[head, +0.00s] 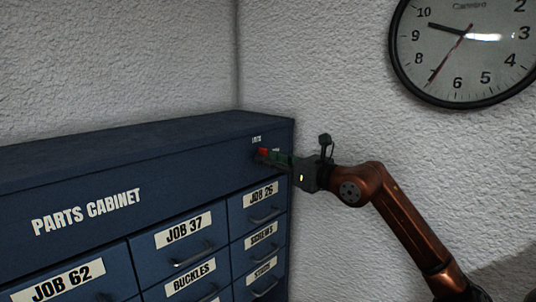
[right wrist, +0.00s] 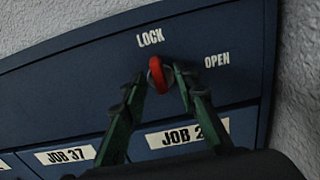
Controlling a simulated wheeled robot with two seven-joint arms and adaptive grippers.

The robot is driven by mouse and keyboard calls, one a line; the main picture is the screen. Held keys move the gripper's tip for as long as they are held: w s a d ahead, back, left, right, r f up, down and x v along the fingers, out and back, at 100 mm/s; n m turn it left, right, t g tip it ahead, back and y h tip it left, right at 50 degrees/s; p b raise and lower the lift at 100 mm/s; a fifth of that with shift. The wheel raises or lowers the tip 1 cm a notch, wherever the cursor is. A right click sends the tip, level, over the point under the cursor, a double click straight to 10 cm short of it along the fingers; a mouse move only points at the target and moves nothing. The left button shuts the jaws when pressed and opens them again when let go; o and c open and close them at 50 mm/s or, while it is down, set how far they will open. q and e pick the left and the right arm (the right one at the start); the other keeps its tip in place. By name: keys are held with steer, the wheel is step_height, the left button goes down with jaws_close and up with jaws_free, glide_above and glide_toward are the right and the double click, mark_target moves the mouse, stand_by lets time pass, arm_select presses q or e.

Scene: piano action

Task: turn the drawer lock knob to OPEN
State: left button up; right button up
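The red lock knob (right wrist: 157,75) is on the upper right of the blue cabinet's front. It also shows in the head view (head: 263,152). In the right wrist view its grip points up toward the LOCK label (right wrist: 150,39), and the OPEN label (right wrist: 216,60) is to its right. My right gripper (right wrist: 160,74) has its two green fingers on either side of the knob, with the tips close to it and a narrow gap visible. In the head view my right gripper (head: 276,156) reaches the knob from the right. My left gripper is not in view.
The blue parts cabinet (head: 150,165) has labelled drawers with handles, such as the JOB 26 drawer (head: 240,217) below the knob. A white textured wall (head: 330,80) stands behind it, with a round clock (head: 465,50) at the upper right.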

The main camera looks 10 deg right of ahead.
steer(key=shift+w+a, duration=0.2)
steer(key=shift+w, duration=0.1)
steer(key=shift+c, duration=0.6)
jaws_close()
